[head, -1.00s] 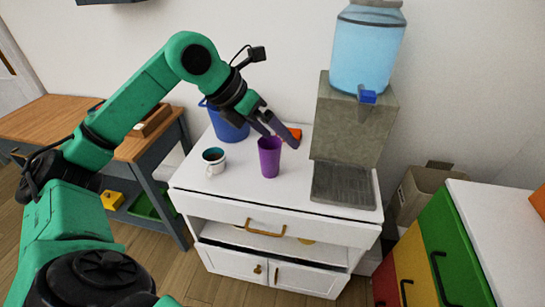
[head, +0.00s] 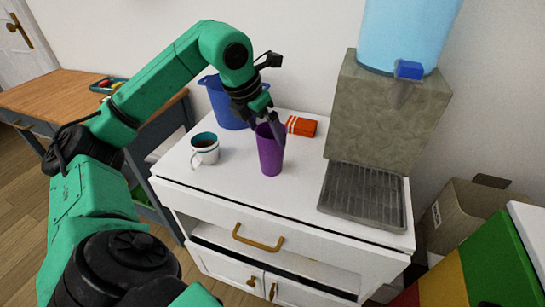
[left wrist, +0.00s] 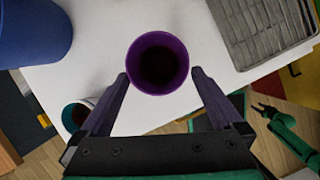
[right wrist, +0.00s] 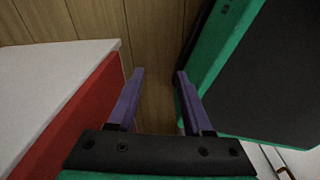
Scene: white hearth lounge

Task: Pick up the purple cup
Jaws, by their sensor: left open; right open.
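The purple cup (head: 269,150) stands upright on the white cabinet top. My left gripper (head: 270,122) is at the cup's upper part in the head view. In the left wrist view the purple cup (left wrist: 157,64) shows its open rim from above. The left gripper (left wrist: 160,80) is open, with one finger on each side of the cup's near edge. I cannot tell whether the fingers touch it. My right gripper (right wrist: 157,75) is open and empty in the right wrist view, over the floor beside a red panel. It is not in the head view.
A white mug (head: 205,150) stands left of the cup. A blue bucket (head: 226,105) and an orange-red packet (head: 301,126) are behind. A water dispenser (head: 385,110) with a grey drip tray (head: 362,195) stands to the right. The cabinet's front is clear.

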